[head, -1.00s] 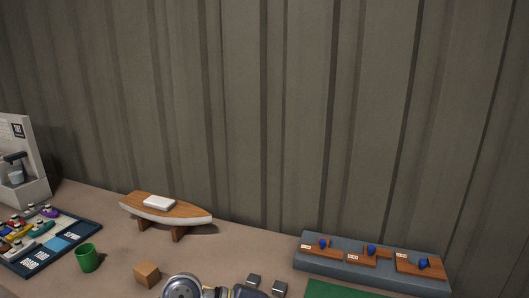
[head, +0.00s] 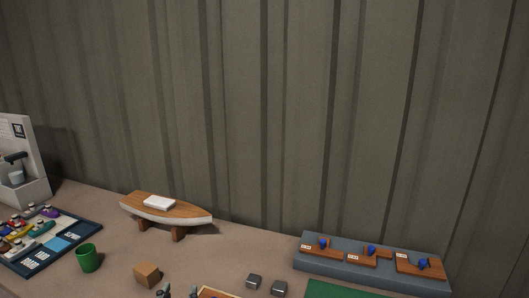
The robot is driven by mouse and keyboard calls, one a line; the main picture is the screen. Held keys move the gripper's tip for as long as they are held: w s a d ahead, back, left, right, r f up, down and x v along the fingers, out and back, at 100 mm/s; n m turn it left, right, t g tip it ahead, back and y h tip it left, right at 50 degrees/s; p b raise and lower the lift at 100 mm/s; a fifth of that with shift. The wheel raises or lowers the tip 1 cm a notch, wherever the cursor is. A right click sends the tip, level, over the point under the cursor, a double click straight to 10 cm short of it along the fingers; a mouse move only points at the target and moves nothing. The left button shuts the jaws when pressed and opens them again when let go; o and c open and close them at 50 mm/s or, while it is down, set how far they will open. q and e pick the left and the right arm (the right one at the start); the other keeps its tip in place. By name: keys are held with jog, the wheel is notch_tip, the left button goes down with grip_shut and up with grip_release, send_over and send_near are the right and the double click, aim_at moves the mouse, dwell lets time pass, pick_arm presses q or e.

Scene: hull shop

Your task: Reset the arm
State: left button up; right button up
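Two dark fingertips, which look like those of my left gripper (head: 178,292), just show at the bottom edge of the head view, left of the middle. They stand apart with nothing visible between them. The rest of that gripper and its arm are below the frame. The tips are right of a wooden cube (head: 147,274) and left of a wooden-edged item (head: 218,293) that is cut off by the frame. My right gripper is not in view.
A model boat hull (head: 166,211) on a stand holds a white block (head: 159,202). A green cup (head: 88,258), a dark blue tray (head: 84,237) and a grey machine (head: 24,165) are left.

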pick_arm(q)
jog(key=s+a+f+m+g, duration=0.1)
jog(key=s+a+f+g, duration=0.1)
jog(key=s+f+g, duration=1.6)
jog(key=s+f+t, duration=0.2)
jog(key=s+f, duration=0.3)
jog(key=f, duration=1)
jog(key=s+f+t, duration=0.1)
jog(key=s+f, duration=0.3)
jog(key=f, duration=1.1)
jog(key=s+a+f, duration=0.3)
jog(key=s+f, duration=1.1)
jog(key=s, duration=0.2)
jog(key=shift+s+f+m+g, duration=0.2)
jog(key=shift+f+m+g, duration=0.1)
jog(key=shift+g, duration=0.1)
jog(key=shift+c, duration=0.7)
jog(key=shift+w, duration=0.1)
